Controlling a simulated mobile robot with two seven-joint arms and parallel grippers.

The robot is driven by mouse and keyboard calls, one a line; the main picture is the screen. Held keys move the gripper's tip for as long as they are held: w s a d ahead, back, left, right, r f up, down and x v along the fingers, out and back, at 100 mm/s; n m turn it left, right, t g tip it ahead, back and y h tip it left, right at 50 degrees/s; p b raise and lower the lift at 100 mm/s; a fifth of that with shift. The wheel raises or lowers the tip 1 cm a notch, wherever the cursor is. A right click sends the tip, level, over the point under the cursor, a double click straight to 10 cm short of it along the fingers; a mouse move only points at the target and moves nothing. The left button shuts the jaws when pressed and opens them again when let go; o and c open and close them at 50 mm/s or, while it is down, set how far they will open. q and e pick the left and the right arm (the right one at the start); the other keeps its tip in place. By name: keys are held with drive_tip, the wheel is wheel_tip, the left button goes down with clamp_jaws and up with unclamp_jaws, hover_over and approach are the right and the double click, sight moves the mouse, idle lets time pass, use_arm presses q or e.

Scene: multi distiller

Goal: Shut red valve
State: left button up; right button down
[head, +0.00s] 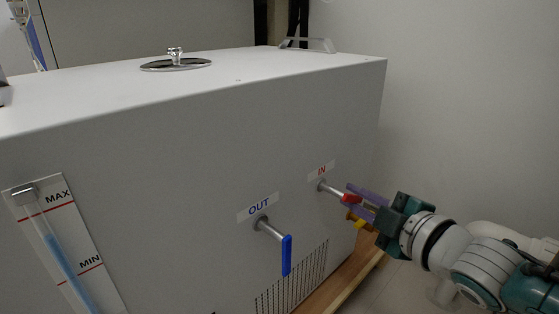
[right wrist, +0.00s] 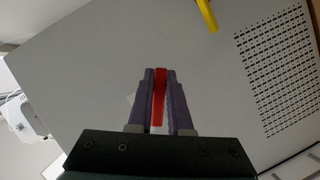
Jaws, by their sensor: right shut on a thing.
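The red valve (head: 350,198) sits at the end of a short metal pipe under the IN label on the front of the white distiller box. My right gripper (head: 367,201) reaches in from the right, with its purple fingers on either side of the red handle. In the right wrist view the red handle (right wrist: 160,92) stands between the two fingers (right wrist: 160,98), which are closed on it. The handle's far end is partly hidden by the fingers in the head view. My left gripper is not in view.
A blue valve (head: 287,255) hangs handle-down under the OUT label, left of the red one. A yellow handle (head: 353,221) is just below my right fingers; it also shows in the right wrist view (right wrist: 207,14). A level gauge (head: 66,245) is at the left.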

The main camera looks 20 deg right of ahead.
drive_tip(key=shift+s+a+f+m+g+y+p, duration=0.15)
drive_tip(key=shift+m+g+y+p, duration=0.1)
drive_tip(key=shift+m+p, duration=0.25)
drive_tip(key=shift+w+a+f+m+g+y+p, duration=0.15)
drive_tip(key=shift+m+g+p, duration=0.15)
drive_tip(key=shift+m, duration=0.3)
drive_tip(key=shift+s+a+f+m+g+y+p, duration=0.15)
drive_tip(key=shift+m+g+y+p, duration=0.1)
drive_tip(key=shift+m, duration=0.2)
drive_tip(key=shift+s+a+f+m+g+y+p, duration=0.1)
drive_tip(key=shift+a+f+m+y+p, duration=0.1)
drive_tip(key=shift+m, duration=0.25)
drive_tip(key=shift+s+a+f+m+g+y, duration=0.15)
drive_tip(key=shift+m+y, duration=0.15)
drive_tip(key=shift+m, duration=0.15)
drive_tip(key=shift+a+f+m+g+y, duration=0.15)
drive_tip(key=shift+m+y, duration=0.1)
drive_tip(key=shift+m, duration=0.2)
drive_tip(key=shift+s+a+m+g+y, duration=0.2)
drive_tip(key=shift+a+m+y, duration=0.15)
drive_tip(key=shift+m, duration=0.2)
drive_tip(key=shift+s+a+m+g+y, duration=0.1)
drive_tip(key=shift+a+m+g+y, duration=0.2)
drive_tip(key=shift+m, duration=0.25)
drive_tip(key=shift+y, duration=0.25)
drive_tip(key=c, duration=0.8)
unclamp_jaws()
drive_tip(key=shift+c, duration=0.2)
